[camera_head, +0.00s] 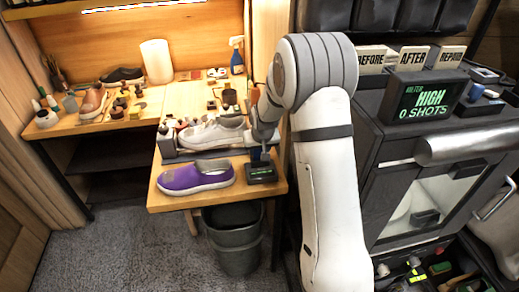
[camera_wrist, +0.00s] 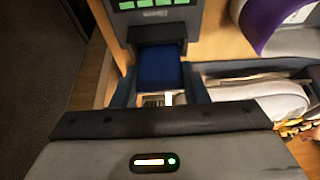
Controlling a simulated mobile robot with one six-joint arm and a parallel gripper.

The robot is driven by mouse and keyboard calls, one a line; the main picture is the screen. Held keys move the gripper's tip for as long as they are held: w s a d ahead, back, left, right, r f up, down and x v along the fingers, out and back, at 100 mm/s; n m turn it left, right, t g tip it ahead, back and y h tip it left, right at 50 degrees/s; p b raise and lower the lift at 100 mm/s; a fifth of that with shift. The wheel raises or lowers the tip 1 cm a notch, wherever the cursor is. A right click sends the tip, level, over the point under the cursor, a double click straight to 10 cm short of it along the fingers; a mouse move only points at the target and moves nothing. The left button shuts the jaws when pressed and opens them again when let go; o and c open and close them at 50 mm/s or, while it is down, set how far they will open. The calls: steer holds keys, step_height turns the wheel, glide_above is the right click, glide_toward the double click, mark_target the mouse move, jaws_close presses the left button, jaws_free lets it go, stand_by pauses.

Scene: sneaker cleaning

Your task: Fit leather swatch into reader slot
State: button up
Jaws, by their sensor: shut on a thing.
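My gripper (camera_wrist: 160,92) is shut on a blue leather swatch (camera_wrist: 158,72), seen between its fingers in the wrist view. The swatch's far end meets the dark front part of the reader (camera_wrist: 153,30); I cannot tell how far it is inside the slot. In the head view the reader (camera_head: 262,174) is a small black box with green lit text at the bench's front right corner. My gripper (camera_head: 262,138) is just behind and above it there, with a bit of blue showing under it. The slot itself is hidden.
A purple shoe (camera_head: 196,177) lies left of the reader, and a whitish sneaker (camera_head: 212,133) is behind it. Bottles and tins crowd the bench behind. A grey bin (camera_head: 236,245) stands below the front edge. A dark machine (camera_head: 440,175) is at the right.

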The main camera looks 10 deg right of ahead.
steer(key=shift+f, duration=0.2)
steer(key=o, duration=1)
steer(key=shift+r, duration=0.15)
steer(key=v, duration=0.7)
steer(key=shift+s+r+b, duration=0.2)
steer(key=shift+r+b, duration=0.05)
steer(key=shift+b, duration=0.15)
steer(key=s+r, duration=0.3)
steer(key=s, duration=0.7)
steer(key=s+r+g, duration=0.1)
steer(key=s+r, duration=0.2)
steer(key=s, duration=0.8)
steer(key=s+r, duration=0.3)
steer(key=s, duration=0.7)
steer(key=shift+s+d+r+g, duration=0.2)
steer(key=shift+s+d+g, duration=0.2)
